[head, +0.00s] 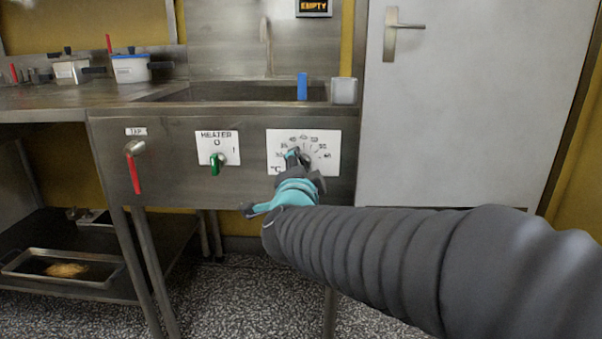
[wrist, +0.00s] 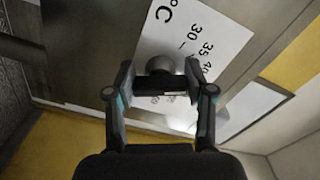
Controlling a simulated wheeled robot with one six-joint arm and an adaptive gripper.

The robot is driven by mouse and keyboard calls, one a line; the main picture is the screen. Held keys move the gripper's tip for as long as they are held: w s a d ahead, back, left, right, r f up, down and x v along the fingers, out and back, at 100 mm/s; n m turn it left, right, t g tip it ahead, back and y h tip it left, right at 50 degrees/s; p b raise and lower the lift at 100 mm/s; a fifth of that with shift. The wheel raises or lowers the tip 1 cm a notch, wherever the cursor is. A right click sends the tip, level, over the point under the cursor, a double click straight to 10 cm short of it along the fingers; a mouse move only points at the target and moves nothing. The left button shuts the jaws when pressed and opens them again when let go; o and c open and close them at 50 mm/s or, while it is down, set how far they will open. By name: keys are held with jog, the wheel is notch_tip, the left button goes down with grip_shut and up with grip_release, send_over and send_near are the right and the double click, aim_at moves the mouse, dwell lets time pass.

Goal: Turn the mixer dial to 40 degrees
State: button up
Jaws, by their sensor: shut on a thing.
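The mixer dial (wrist: 160,66) is a dark round knob on a white scale plate (head: 326,163) at the right of the sink front. The plate has °C and printed numbers, with 30, 35 and 40 readable in the wrist view. My gripper (wrist: 160,88) is shut on the dial, one finger on each side of it.
Left of the dial are a green heater knob (head: 216,163) and a red tap lever (head: 134,168). Above, a blue block (head: 302,86) and a pale grey block (head: 344,91) stand at the sink's edge. A grey door (head: 470,120) is on the right.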

dwell(0.3)
jog(key=o, duration=1.2)
jog(key=shift+c, duration=0.2)
jog(key=s, duration=1.2)
jog(key=shift+a, duration=0.25)
